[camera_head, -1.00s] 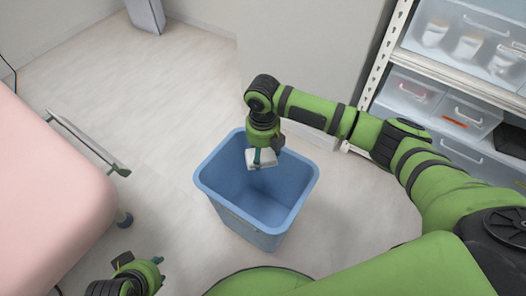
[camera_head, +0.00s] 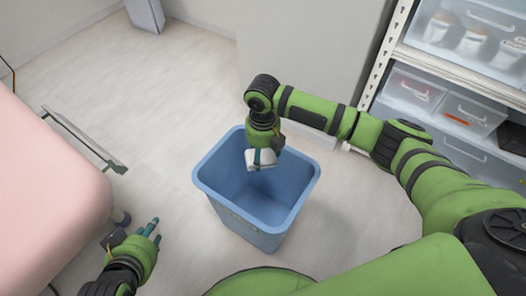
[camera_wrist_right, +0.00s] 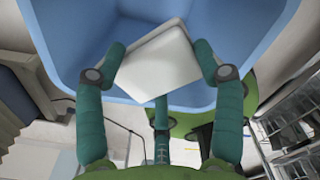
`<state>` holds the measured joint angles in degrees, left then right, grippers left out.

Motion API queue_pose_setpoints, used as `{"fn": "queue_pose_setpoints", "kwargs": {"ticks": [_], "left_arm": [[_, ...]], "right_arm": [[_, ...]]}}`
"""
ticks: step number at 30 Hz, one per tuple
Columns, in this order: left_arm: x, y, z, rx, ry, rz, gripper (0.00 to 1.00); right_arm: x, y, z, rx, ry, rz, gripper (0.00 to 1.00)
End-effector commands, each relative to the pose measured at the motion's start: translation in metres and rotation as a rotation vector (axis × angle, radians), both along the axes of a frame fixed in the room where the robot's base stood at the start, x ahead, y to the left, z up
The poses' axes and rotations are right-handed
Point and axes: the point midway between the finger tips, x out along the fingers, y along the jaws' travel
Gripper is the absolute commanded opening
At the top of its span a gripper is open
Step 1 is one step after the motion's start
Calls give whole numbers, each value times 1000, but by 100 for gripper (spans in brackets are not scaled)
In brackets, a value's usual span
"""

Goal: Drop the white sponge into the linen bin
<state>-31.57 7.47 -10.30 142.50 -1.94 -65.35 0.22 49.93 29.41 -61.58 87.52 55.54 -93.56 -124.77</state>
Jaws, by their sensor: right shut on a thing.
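The white sponge (camera_head: 261,160) is held in my right gripper (camera_head: 264,152), over the far part of the open linen bin. The linen bin (camera_head: 250,222) is a blue tub standing on the floor and looks empty inside. In the right wrist view the sponge (camera_wrist_right: 158,62) sits between the teal fingers of my right gripper (camera_wrist_right: 160,75), with the blue bin (camera_wrist_right: 80,45) behind it. My left gripper (camera_head: 151,230) is at the lower left, apart from the bin. Its fingers are spread and nothing shows between them.
A pink padded bed (camera_head: 50,190) with a metal side rail (camera_head: 85,140) stands at the left. A shelf rack (camera_head: 385,55) with clear drawers (camera_head: 470,110) stands at the right. The floor left of the bin is clear.

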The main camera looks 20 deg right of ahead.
Motion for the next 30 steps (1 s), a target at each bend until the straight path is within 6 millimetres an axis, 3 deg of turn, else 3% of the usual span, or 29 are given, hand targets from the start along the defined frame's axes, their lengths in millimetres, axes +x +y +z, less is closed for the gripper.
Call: {"fn": "queue_pose_setpoints", "kwargs": {"ticks": [1,2,3,4,17,20,30], "left_arm": [[0,0,0,0,0,0,35],[0,0,0,0,0,0,35],[0,0,0,0,0,0,35],[0,0,0,0,0,0,35],[0,0,0,0,1,0,35],[0,0,0,0,1,0,35],[0,0,0,0,2,0,35]], "right_arm": [[0,0,0,0,0,0,36],[0,0,0,0,0,0,77],[0,0,0,0,0,0,93],[0,0,0,0,0,0,96],[0,0,4,0,-1,0,96],[1,0,17,2,-3,0,96],[1,0,87,1,-4,1,96]]}}
